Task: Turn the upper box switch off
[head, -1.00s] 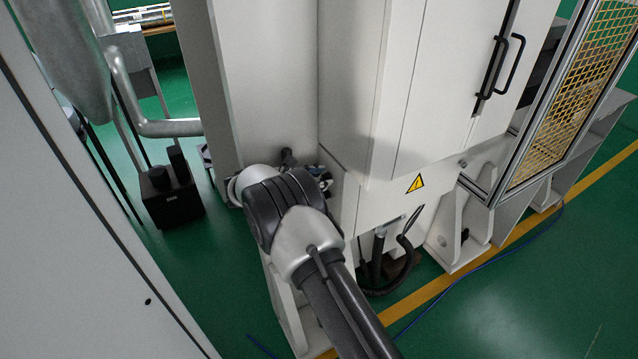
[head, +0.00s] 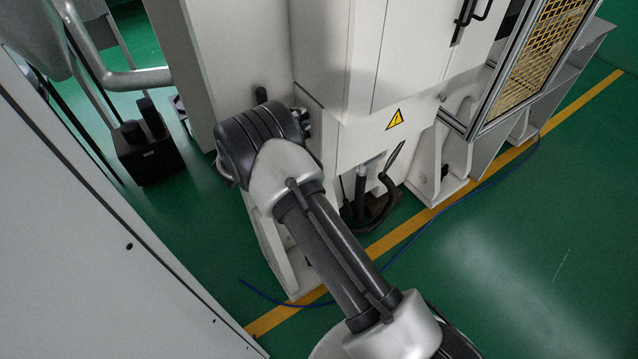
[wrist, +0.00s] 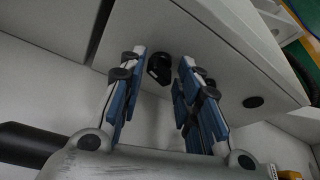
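In the wrist view, a black rounded knob (wrist: 160,68) stands out from a pale panel (wrist: 230,55); it looks like a switch, but I cannot read its position. My gripper (wrist: 160,62) is open, with one blue-padded finger on each side of the knob in the picture. I see clear gaps between knob and fingers and no contact; the depth is hard to judge. A flat black disc (wrist: 253,102) sits on the same panel to the right. In the head view, my wrist mostly hides my gripper. A small black knob (head: 261,95) shows just above it.
A white machine cabinet (head: 335,60) with a yellow warning sign (head: 395,119) stands close beside my arm. A black box (head: 148,150) is on the green floor at left. A pale panel (head: 90,230) fills the left foreground. Open floor (head: 500,270) lies at right.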

